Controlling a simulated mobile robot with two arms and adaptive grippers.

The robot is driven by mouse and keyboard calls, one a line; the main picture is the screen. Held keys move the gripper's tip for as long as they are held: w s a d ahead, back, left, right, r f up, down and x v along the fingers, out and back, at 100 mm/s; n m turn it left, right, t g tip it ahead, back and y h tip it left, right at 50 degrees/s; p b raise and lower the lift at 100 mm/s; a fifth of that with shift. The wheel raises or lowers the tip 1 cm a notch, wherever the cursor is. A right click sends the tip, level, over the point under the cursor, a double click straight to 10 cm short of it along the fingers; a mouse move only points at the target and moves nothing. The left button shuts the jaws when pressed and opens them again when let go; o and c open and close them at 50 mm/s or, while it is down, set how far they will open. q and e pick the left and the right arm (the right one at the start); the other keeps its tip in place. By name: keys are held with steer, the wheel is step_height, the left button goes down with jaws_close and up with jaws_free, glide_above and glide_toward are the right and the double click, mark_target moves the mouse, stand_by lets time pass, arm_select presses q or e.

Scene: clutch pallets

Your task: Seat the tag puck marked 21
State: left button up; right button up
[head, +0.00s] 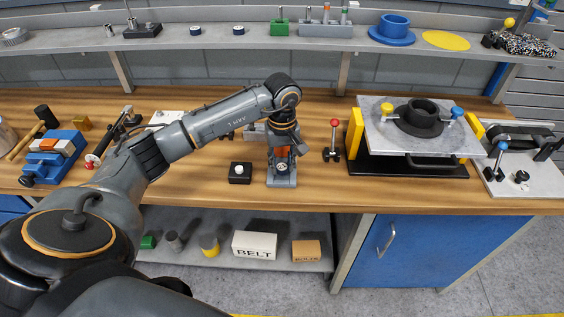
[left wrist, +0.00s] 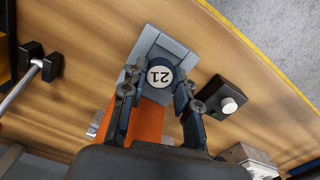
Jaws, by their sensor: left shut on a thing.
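The tag puck (left wrist: 160,76) is a round piece with a dark blue rim and a white face marked 21, which reads upside down in the left wrist view. My left gripper (left wrist: 158,88) is shut on it, with a finger on each side. In the head view the left gripper (head: 282,164) points down over a small grey fixture (head: 282,182). The fixture (left wrist: 148,42) lies under the puck in the wrist view, with an orange part (left wrist: 147,122) beside it. I cannot tell whether the puck rests on the fixture or is just above it. My right gripper is not in view.
A black box with a white button (head: 240,173) stands just left of the fixture. A red-knobbed post (head: 332,142) and a grey plate fixture (head: 388,136) stand to the right. A blue vise (head: 55,155) is at the left. The bench front edge is close to the fixture.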

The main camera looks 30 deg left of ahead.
arm_select(q)
steer(key=shift+f+b, duration=0.75)
steer(key=shift+f, duration=0.15)
steer(key=shift+s, duration=0.1)
steer(key=o, duration=1.4)
steer(key=shift+r+p, duration=1.85)
steer(key=shift+r, duration=1.7)
